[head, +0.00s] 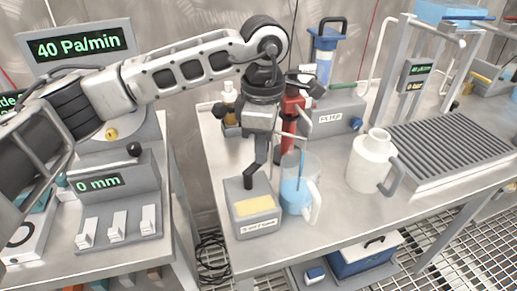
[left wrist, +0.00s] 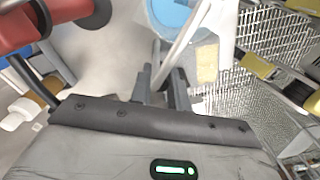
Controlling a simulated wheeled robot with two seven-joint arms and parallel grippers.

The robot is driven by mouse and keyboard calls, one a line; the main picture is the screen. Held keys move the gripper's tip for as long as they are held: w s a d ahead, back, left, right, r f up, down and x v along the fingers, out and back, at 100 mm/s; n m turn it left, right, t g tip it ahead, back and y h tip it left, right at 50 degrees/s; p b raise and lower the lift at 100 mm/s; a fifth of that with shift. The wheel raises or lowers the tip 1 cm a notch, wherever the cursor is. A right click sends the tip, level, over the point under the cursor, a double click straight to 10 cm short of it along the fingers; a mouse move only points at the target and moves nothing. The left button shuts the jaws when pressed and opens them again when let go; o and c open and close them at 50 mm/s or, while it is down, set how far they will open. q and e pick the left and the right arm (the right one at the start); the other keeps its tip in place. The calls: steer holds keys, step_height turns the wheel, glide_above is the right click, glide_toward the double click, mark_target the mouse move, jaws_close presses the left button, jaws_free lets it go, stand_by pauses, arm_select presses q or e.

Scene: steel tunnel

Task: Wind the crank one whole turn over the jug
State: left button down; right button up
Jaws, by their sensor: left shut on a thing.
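The clear jug (head: 298,198) with blue liquid stands on the bench. A thin stirring rod hangs down into it. The pale crank arm (head: 291,134) runs above the jug from the red stand (head: 293,112) area to my left gripper (head: 266,142). In the left wrist view the pale bar (left wrist: 190,45) passes at an angle to my dark fingers (left wrist: 163,88), with the jug's blue contents (left wrist: 178,14) beyond. My left gripper is shut on the crank; its exact grip is partly hidden. My right gripper is not in view.
A grey box with a yellow pad (head: 255,207) stands close left of the jug. A white pitcher (head: 370,162) stands to the right, with a ribbed rack (head: 445,148) beyond. A labelled pump box (head: 334,117) is behind. Clear bench lies in front of the pitcher.

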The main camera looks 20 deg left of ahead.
arm_select(q)
steer(key=c, duration=1.3)
jaws_free()
steer(key=shift+r, duration=0.1)
step_height(320, 180, up, 16)
steer(key=shift+f, duration=0.1)
steer(key=shift+c, duration=0.4)
